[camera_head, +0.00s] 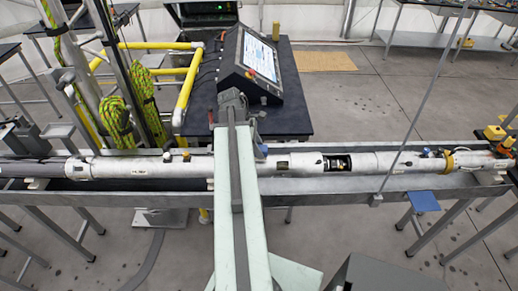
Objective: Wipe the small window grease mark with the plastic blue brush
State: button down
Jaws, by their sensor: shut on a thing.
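The long white pipe (300,165) lies level in a grey metal trough. A small dark rectangular window (338,163) is cut in its side, with pale and yellowish parts inside. No grease mark can be made out at this size. My gripper (252,124) is at the far end of my pale arm, over the pipe's line and left of the window. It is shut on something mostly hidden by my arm. A small blue piece (262,150) shows just below it, likely the blue brush; its bristles cannot be seen. It appears apart from the window.
A tilted console screen (262,62) stands on a dark table (300,110) behind the gripper. Yellow rails (187,85) and green rope coils (117,122) crowd the left. A thin upright rod (425,95) rises right of the window. A blue stool top (424,201) is front right.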

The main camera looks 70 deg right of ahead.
jog(key=shift+r+p, duration=0.85)
jog(key=shift+r, duration=0.5)
notch_tip(320, 180, up, 3)
jog(key=p, duration=0.3)
jog(key=shift+r, duration=0.1)
